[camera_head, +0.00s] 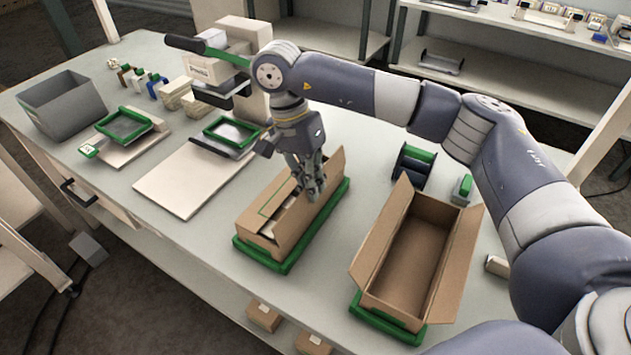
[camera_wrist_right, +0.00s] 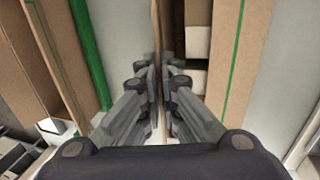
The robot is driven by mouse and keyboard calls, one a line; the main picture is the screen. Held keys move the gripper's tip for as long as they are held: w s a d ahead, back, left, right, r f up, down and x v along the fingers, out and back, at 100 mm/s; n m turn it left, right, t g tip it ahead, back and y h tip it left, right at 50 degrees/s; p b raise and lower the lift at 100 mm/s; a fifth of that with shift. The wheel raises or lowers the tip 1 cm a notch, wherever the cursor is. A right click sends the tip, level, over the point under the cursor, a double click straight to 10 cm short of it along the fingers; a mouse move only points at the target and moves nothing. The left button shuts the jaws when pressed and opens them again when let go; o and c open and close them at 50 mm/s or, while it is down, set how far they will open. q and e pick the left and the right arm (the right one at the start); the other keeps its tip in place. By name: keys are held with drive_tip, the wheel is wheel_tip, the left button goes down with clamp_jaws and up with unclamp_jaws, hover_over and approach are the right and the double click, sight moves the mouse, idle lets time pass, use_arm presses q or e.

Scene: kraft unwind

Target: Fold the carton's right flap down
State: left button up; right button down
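The carton (camera_head: 278,228) stands on a green-edged base (camera_head: 268,258) mid-table, its flaps up; pale contents show inside. My right gripper (camera_head: 314,190) points down at its right side. In the wrist view the right flap (camera_wrist_right: 156,30) stands edge-on between the fingers of the right gripper (camera_wrist_right: 159,75), which look closed on it from both sides. The pale contents (camera_wrist_right: 196,42) and the opposite flap with a green line (camera_wrist_right: 235,60) lie to the right there. The gripper hides part of the carton in the head view. My left gripper is not in view.
A second, empty open carton (camera_head: 415,250) stands on a green base (camera_head: 385,322) at the right. A green and dark spool-like item (camera_head: 413,165) lies behind it. A pale board (camera_head: 190,180), a grey bin (camera_head: 62,103) and a green-rimmed tray (camera_head: 125,124) occupy the left.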

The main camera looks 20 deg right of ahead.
drive_tip(key=shift+w+a+f+g+h+p, duration=0.1)
drive_tip(key=shift+w+a+g+h+p, duration=0.2)
drive_tip(key=shift+g+h+p, duration=0.7)
drive_tip(key=shift+w+a+f+g+h+p, duration=0.1)
drive_tip(key=shift+w+a+g+h+p, duration=0.2)
drive_tip(key=shift+g+p, duration=0.75)
drive_tip(key=shift+d+f+t+p, duration=0.1)
drive_tip(key=shift+t+p, duration=0.25)
drive_tip(key=shift+p, duration=0.05)
drive_tip(key=c, duration=1.8)
unclamp_jaws()
drive_tip(key=shift+c, duration=0.2)
